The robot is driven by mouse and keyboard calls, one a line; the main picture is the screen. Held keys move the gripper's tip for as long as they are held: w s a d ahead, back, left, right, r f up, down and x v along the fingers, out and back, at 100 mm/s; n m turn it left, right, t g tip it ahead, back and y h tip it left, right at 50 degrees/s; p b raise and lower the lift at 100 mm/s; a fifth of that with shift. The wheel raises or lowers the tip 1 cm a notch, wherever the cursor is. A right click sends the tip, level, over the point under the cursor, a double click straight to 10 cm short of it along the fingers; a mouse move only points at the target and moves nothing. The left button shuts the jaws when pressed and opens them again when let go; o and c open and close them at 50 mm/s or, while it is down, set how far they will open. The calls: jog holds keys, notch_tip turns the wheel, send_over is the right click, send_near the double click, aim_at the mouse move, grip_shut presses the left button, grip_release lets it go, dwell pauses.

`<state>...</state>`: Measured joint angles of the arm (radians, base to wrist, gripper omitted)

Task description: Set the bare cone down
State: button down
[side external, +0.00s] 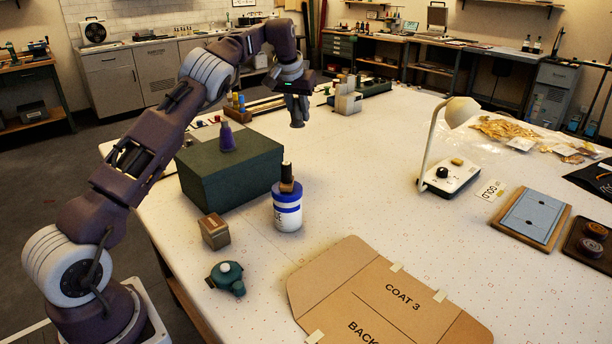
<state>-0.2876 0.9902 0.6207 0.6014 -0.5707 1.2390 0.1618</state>
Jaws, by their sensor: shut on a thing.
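My gripper (297,97) is over the far part of the white table (375,170), beyond the green box. It is shut on a small grey piece that looks like the bare cone (297,118), which hangs below the fingers. The cone is small here and its upper part is hidden by the fingers. I cannot tell whether its lower end touches the table. A purple wound cone (227,138) stands upright on the dark green box (215,179).
A blue-and-white can (287,214) carries a small block and black spool (287,177). A brown box (214,232) and teal item (227,277) are nearer. Grey blocks (347,97) stand right of my gripper. A lamp (449,172) stands right. The table's middle is clear.

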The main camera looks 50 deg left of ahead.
jog(key=shift+m, duration=0.4)
jog(key=f, duration=0.5)
jog(key=d+f, duration=0.1)
jog(key=f, duration=0.4)
jog(key=w+d+f, duration=0.1)
jog(key=f, duration=0.4)
jog(key=shift+w+d, duration=0.1)
jog(key=shift+d, duration=0.1)
jog(key=shift+f, duration=0.1)
jog(key=c, duration=1.2)
grip_release()
